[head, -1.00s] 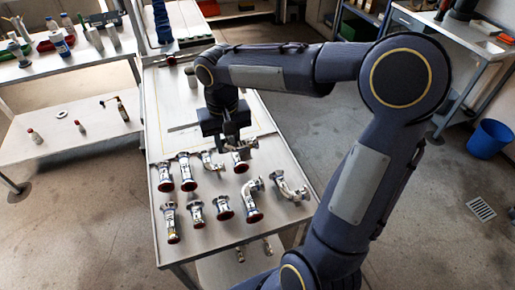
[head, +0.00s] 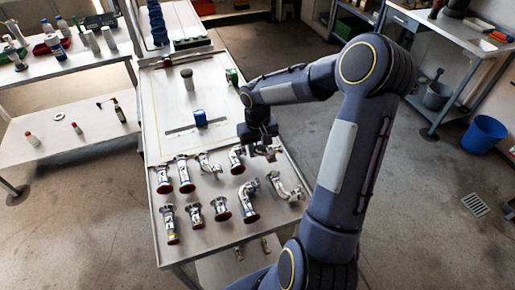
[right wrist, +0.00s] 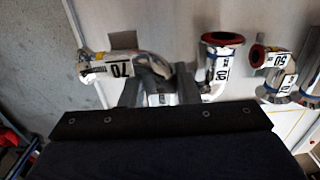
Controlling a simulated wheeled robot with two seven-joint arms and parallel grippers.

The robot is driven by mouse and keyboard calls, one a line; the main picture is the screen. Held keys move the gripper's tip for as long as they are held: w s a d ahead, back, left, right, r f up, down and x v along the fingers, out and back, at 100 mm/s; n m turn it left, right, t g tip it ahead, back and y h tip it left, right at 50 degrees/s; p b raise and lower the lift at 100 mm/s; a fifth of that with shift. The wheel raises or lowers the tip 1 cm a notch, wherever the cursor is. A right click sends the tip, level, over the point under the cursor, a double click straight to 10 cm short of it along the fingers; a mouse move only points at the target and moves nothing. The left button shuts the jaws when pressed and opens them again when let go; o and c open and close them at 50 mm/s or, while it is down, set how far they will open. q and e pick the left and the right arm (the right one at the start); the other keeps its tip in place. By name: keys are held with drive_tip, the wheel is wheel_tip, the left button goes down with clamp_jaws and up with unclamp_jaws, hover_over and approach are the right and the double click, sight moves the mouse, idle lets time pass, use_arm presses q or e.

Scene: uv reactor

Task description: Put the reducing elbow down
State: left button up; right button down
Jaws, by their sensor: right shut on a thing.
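My right gripper (head: 264,146) is shut on a shiny metal elbow (head: 270,152) at the right end of the back row of fittings. In the right wrist view, its two fingers (right wrist: 159,93) close around this reducing elbow (right wrist: 95,68), which carries a label reading 70 and reaches out to the left. The elbow is at or just above the bench top (head: 165,105); I cannot tell whether it touches. A red-rimmed fitting (right wrist: 220,60) stands apart beside it; in the head view it is the neighbouring piece (head: 236,158). My left gripper is not in view.
Several metal fittings stand in two rows, including a curved one (head: 285,188) in front of the gripper. A blue container (head: 200,118), a grey cylinder (head: 188,80) and a green can (head: 232,76) stand farther back. The bench's right edge is close to the gripper.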

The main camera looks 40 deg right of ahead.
drive_tip(key=shift+f, duration=0.3)
drive_tip(key=shift+f+b, duration=0.55)
drive_tip(key=shift+b, duration=0.05)
drive_tip(key=c, duration=1.1)
unclamp_jaws()
drive_tip(key=shift+r, duration=0.1)
